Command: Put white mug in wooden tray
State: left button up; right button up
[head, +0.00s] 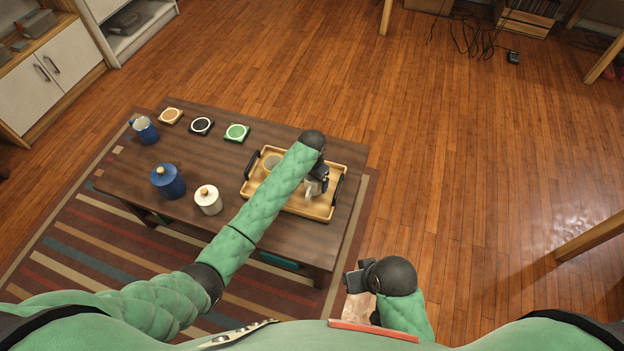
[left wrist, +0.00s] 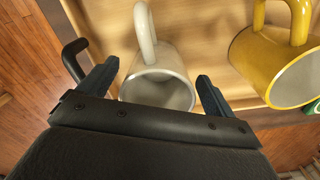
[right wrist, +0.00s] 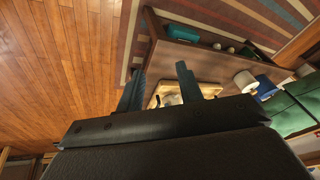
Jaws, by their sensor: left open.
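The wooden tray (head: 328,211) with black handles sits at the right end of the dark table; its inner floor shows in the left wrist view (left wrist: 205,60). The white mug (left wrist: 158,90) is in the tray, its handle pointing up in the left wrist view. In the head view the mug (head: 311,190) is partly hidden by my left gripper (head: 317,182). That gripper is open, its fingers on either side of the mug with gaps. My right gripper (head: 355,281) is open and empty, off the table's front edge.
A yellow mug (left wrist: 262,60) stands close beside the white mug. A white canister (head: 208,200), a blue canister (head: 168,183) and a blue mug (head: 144,130) stand to the left. Several coasters, one green (head: 236,132), line the back. The table's (head: 210,160) middle is bare.

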pick_arm(q)
notch_tip(320, 180, up, 12)
jog(key=s+a+f+n+t+h, duration=0.1)
jog(key=s+f, duration=0.2)
jog(key=s, duration=0.7)
jog(key=s+f+n+h, duration=0.1)
jog(key=s+f+h, duration=0.1)
jog(key=s, duration=0.7)
jog(key=s+a+r+n+t, duration=0.1)
jog(key=s+a, duration=0.3)
jog(key=s, duration=0.5)
jog(key=s+a+r+n+t, duration=0.1)
jog(key=s+a+r, duration=0.3)
jog(key=s, duration=0.5)
jog(key=shift+s+n+b, duration=0.35)
jog(key=shift+n+b, duration=0.1)
jog(key=shift+n, duration=0.25)
pick_arm(e)
jog(key=shift+w+a+f, duration=0.1)
jog(key=shift+a+f, duration=0.55)
jog(key=shift+f, duration=0.1)
pick_arm(q)
jog(key=shift+a+r, duration=0.1)
jog(key=shift+a, duration=0.05)
